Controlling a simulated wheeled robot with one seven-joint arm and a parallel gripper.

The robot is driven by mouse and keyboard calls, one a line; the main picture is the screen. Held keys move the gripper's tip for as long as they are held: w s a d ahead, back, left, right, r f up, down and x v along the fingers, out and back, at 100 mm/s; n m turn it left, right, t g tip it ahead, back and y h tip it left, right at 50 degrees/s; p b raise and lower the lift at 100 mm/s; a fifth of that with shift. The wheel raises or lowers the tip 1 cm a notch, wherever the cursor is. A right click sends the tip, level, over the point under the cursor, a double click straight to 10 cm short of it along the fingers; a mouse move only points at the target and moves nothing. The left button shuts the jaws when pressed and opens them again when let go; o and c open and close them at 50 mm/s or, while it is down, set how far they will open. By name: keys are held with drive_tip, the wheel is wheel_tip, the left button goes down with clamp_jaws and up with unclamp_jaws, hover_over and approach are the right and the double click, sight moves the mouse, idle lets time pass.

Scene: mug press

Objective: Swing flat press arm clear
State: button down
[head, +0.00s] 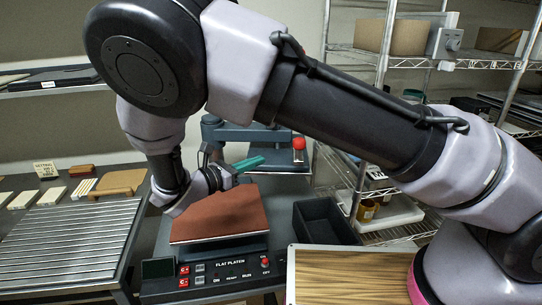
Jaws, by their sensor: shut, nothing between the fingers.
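The flat press stands in the middle of the head view, with a red-brown lower platen (222,213) above a control panel (215,279) labelled FLAT PLATEN. Its blue-grey press arm (235,133) is behind, reaching right, with a red knob (298,144) at its right end. The upper plate (283,167) below that arm sits behind and right of the lower platen, whose top looks largely uncovered. My gripper (260,160) is shut and empty, its teal fingers pointing right in front of the press arm. I cannot tell whether they touch it. My arm hides part of the press.
A dark empty bin (325,222) stands right of the press. A wooden board (352,276) lies at the front right. A slatted metal surface (68,236) is at left, with small blocks and a tan board (119,183) behind. Wire shelves (487,66) stand at right.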

drive_tip(key=x, duration=1.2)
drive_tip(key=shift+w+d, duration=0.25)
drive_tip(key=shift+w, duration=0.05)
drive_tip(key=shift+w, duration=0.1)
